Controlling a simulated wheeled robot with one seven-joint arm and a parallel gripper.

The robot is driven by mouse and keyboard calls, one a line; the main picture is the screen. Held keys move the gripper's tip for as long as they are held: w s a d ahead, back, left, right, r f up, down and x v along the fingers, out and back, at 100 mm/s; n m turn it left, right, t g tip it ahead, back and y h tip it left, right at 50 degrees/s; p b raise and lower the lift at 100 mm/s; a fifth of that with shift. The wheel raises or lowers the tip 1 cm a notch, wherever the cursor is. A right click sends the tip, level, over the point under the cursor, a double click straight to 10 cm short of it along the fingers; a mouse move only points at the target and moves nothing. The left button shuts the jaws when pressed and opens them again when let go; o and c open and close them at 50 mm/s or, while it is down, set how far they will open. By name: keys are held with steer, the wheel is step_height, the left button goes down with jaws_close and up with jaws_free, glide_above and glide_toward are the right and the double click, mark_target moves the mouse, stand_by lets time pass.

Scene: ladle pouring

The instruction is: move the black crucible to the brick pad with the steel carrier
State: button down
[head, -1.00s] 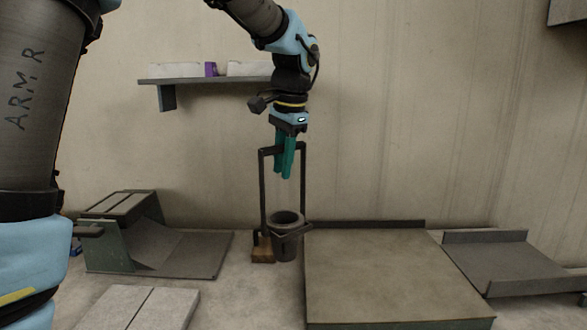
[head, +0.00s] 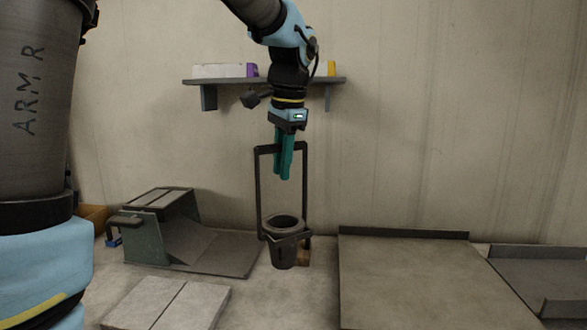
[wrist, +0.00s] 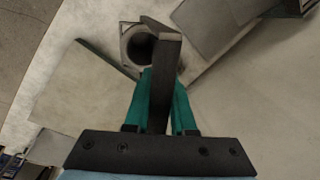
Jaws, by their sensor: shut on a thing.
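My gripper (head: 284,178) is shut on the top bar of the steel carrier (head: 257,190), a tall dark frame with a ring at its lower end. The black crucible (head: 283,258) sits upright in that ring and appears to hang clear of the surface below. The brick pad (head: 165,303), pale grey slabs with a seam, lies to the left and nearer the camera. In the wrist view the carrier's bar (wrist: 167,55) runs between the green fingers (wrist: 160,95) and hides part of the crucible (wrist: 139,47).
A green-sided stand with a sloping grey plate (head: 205,245) is behind the pad. A small brown block (head: 304,252) is behind the crucible. A broad flat platform (head: 420,280) is to the right, with a grey tray (head: 548,270) beyond. A wall shelf (head: 225,82) is behind my arm.

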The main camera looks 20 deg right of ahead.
steer(key=shift+w+a+p, duration=0.45)
steer(key=shift+w+a, duration=0.7)
steer(key=shift+a, duration=6)
steer(key=shift+w+a+p, duration=0.45)
steer(key=shift+w+a, duration=0.65)
steer(key=shift+a, duration=6.05)
step_height(320, 180, down, 13)
steer(key=b, duration=0.9)
steer(key=s+d+r+p, duration=0.1)
steer(key=s+r+p, duration=0.1)
steer(key=s, duration=0.4)
steer(key=s+d+r+p, duration=0.1)
steer(key=s+r+p, duration=0.1)
steer(key=s+p, duration=0.2)
steer(key=shift+s+d+r+p, duration=0.35)
steer(key=shift+s+p, duration=0.05)
steer(key=shift+s, duration=0.75)
